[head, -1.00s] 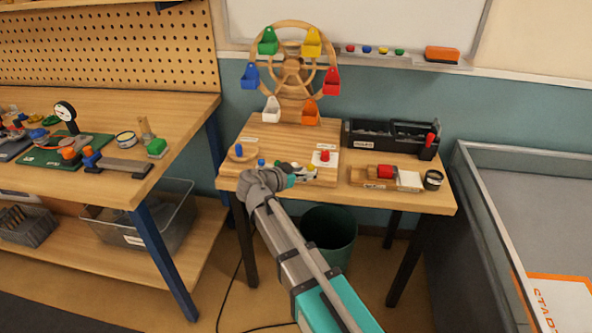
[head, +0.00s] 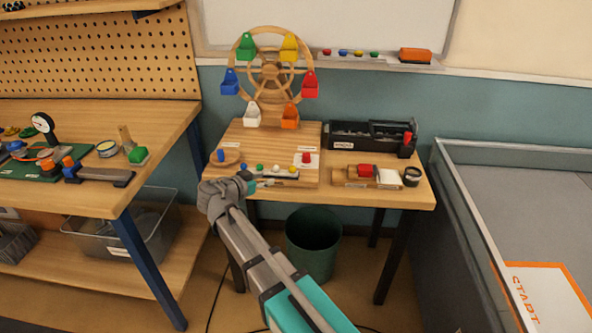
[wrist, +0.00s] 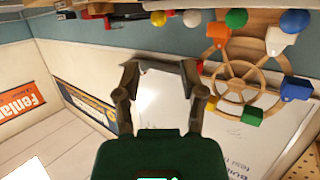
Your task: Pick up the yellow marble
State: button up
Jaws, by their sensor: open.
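The green marble (wrist: 236,18) and the blue marble (wrist: 295,20) are farther right there. My gripper (wrist: 160,72) is open and empty, with the yellow marble beyond its fingertips and apart from them. In the head view my gripper (head: 272,182) is at the table's front edge.
A wooden wheel with coloured buckets (head: 270,70) stands behind the marbles. A black toolbox (head: 370,139) and a block with a red piece (head: 367,171) are to the right. A red peg (head: 306,158) stands close right of the marbles. A bin (head: 314,243) is below.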

aim_at(290, 169)
jog(key=shift+w, duration=0.1)
jog(key=b+x, duration=0.2)
jog(key=x, duration=0.5)
jog(key=shift+d+f, duration=0.1)
jog(key=shift+f, duration=0.05)
jog(key=shift+w+d+f, duration=0.1)
jog(key=shift+w+d, duration=0.25)
jog(key=shift+w, duration=0.15)
jog(key=shift+b+x, duration=1)
jog(key=shift+x, duration=1.65)
jog(key=c, duration=0.6)
